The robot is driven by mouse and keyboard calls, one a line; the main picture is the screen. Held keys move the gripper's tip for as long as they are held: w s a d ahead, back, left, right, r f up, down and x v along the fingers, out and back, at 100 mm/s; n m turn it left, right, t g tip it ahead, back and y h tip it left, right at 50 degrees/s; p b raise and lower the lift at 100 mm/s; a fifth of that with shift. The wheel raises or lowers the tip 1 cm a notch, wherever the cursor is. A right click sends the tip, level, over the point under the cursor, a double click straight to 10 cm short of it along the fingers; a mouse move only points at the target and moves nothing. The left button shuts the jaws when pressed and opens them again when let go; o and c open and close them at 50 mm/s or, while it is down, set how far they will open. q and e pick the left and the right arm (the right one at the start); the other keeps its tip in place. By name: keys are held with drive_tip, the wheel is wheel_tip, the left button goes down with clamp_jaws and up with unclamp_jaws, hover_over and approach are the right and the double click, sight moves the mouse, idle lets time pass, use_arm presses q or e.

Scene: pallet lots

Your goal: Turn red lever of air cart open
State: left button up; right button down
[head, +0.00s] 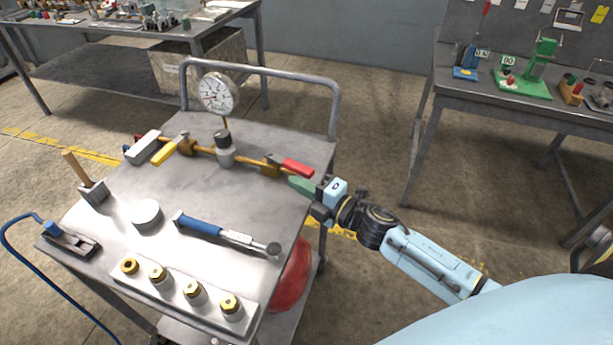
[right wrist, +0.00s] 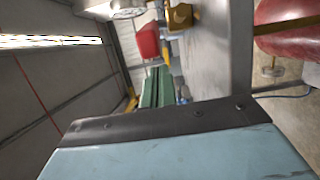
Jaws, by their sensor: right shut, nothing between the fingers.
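The air cart (head: 190,268) stands in front of me with a brass pipe line across its top. The red lever (head: 298,167) sits at the right end of this line, by a brass valve (head: 270,165), and points right toward the cart's edge. It looks roughly in line with the pipe. In the right wrist view the red lever (right wrist: 147,42) shows just beyond my fingertips. My right gripper (head: 303,187) has green fingers, shut and empty, just below the red lever; in the right wrist view the fingers (right wrist: 157,88) are together. I cannot tell whether they touch it. My left gripper is out of view.
A yellow lever (head: 163,152), a gauge (head: 217,93) and a grey-capped fitting (head: 223,148) are on the same line. A blue-handled wrench (head: 225,233) and several brass fittings lie nearer. The cart's tube handle (head: 262,70) rises behind. A red tank (head: 290,277) hangs below.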

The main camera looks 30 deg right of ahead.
sight(313, 173)
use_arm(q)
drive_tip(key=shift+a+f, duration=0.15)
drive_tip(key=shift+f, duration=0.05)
use_arm(e)
drive_tip(key=shift+w+d, duration=0.45)
drive_tip(key=shift+d, duration=0.25)
drive_tip(key=shift+w+d, duration=0.45)
drive_tip(key=shift+d, duration=0.2)
drive_tip(key=shift+w+d, duration=0.3)
drive_tip(key=shift+d, duration=0.1)
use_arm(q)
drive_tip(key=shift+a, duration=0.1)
use_arm(e)
drive_tip(key=shift+w+d+r, duration=0.1)
drive_tip(key=shift+w+d, duration=0.05)
drive_tip(key=shift+d, duration=0.25)
drive_tip(key=shift+a, duration=0.2)
drive_tip(key=s+a+p, duration=0.1)
drive_tip(key=s+a, duration=0.2)
drive_tip(key=shift+s, duration=0.2)
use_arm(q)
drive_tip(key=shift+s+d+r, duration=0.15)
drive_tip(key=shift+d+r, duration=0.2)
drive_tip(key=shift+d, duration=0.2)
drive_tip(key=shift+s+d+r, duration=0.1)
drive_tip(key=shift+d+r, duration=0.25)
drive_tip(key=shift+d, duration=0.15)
use_arm(e)
drive_tip(key=v, duration=0.9)
drive_tip(key=shift+s+d, duration=0.2)
